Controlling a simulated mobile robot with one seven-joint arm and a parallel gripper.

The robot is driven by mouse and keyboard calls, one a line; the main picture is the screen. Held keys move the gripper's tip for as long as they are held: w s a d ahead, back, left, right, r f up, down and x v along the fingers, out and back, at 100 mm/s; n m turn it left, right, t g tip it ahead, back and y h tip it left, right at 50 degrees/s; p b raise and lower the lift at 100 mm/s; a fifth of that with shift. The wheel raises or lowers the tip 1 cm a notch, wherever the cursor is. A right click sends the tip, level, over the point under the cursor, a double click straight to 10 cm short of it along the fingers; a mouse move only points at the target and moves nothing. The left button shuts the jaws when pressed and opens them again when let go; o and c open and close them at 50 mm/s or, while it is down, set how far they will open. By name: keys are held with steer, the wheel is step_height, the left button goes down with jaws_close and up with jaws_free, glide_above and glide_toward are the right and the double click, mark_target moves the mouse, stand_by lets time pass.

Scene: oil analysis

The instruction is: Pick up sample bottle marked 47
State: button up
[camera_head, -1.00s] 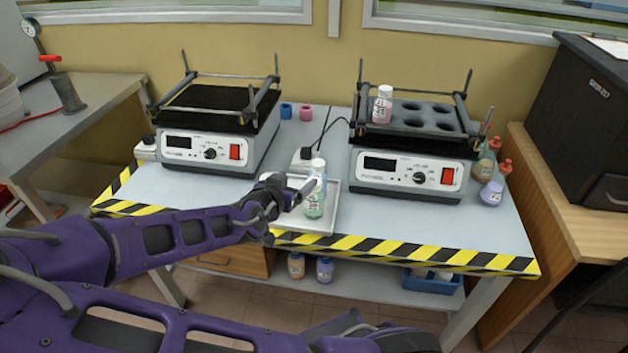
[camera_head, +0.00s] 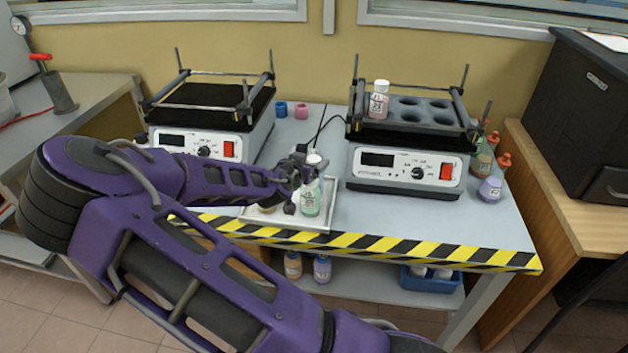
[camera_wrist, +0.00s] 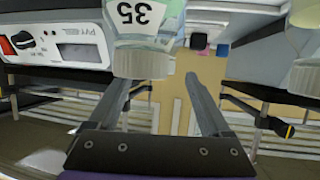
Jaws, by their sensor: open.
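No label reading 47 can be made out. A white-capped bottle with green liquid (camera_head: 311,195) stands upright on the metal tray (camera_head: 285,226); its label is too small to read there. In the wrist view a bottle labelled 35 (camera_wrist: 140,22) appears upside down, its cap by the left fingertip. Another pale-capped bottle (camera_wrist: 306,72) is at that view's right edge. My gripper (camera_head: 298,178) is at the tray, just left of the green bottle; in the wrist view its fingers (camera_wrist: 160,82) are apart with nothing held. A pink bottle (camera_head: 379,102) sits in the right shaker's rack.
Two shakers, left (camera_head: 205,125) and right (camera_head: 408,150), stand behind the tray. Blue (camera_head: 281,109) and pink (camera_head: 302,111) cups lie between them. Several flasks (camera_head: 490,185) stand at right. Bottles (camera_head: 293,265) and a blue bin (camera_head: 430,277) are on the lower shelf.

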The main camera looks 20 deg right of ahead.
mark_target(314, 159)
steer(key=x, duration=0.3)
steer(key=shift+w+d+f, duration=0.1)
steer(key=shift+d, duration=0.05)
steer(key=shift+c, duration=0.3)
jaws_close()
stand_by(1.0)
